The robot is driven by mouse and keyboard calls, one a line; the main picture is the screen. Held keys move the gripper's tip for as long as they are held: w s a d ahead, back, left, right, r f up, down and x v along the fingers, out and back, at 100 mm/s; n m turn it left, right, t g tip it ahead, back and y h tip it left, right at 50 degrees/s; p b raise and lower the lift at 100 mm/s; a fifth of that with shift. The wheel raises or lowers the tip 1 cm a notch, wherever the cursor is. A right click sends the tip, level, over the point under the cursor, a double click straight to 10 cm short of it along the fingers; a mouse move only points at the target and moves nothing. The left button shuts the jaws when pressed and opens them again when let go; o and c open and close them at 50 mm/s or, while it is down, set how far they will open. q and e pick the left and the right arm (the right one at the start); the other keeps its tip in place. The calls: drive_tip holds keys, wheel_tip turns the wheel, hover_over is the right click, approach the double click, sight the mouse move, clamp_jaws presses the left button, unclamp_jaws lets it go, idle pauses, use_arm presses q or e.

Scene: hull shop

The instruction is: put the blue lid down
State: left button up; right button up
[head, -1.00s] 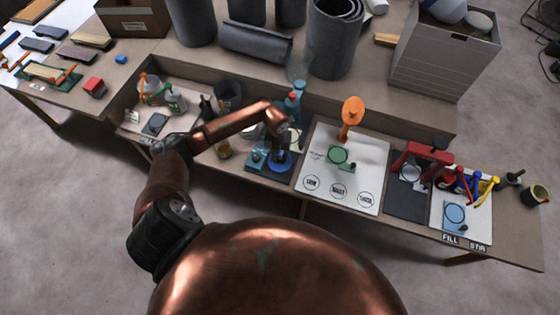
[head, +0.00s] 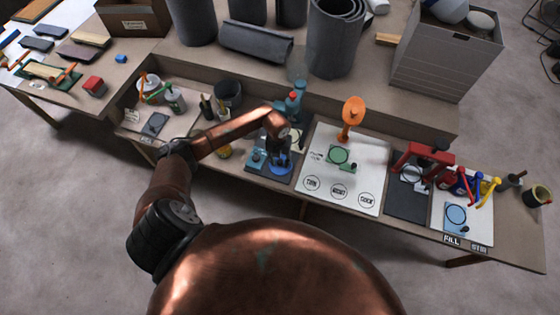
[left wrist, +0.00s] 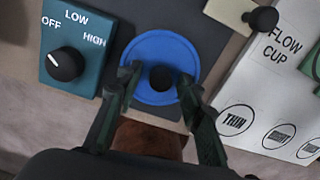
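The blue lid (left wrist: 157,50) is a round disc with a black knob (left wrist: 162,79), seen from above in the left wrist view. It lies over a dark mat; I cannot tell whether something is beneath it. In the head view the blue lid (head: 281,171) is partly covered by my left gripper (head: 281,152). In the left wrist view the left gripper (left wrist: 160,80) is open, one finger on each side of the knob. A gap shows between each finger and the knob. My right gripper is not in view.
A teal dial box (left wrist: 66,66) marked OFF, LOW, HIGH stands just left of the lid. The bench's front edge is close.

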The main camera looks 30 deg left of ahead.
sight(279, 161)
use_arm(q)
drive_tip(key=shift+r, duration=0.1)
drive_tip(key=shift+r, duration=0.35)
wheel_tip(279, 161, up, 11)
drive_tip(key=p, duration=0.1)
drive_tip(key=shift+a+p, duration=0.2)
drive_tip(key=shift+p, duration=0.1)
drive_tip(key=shift+r, duration=0.1)
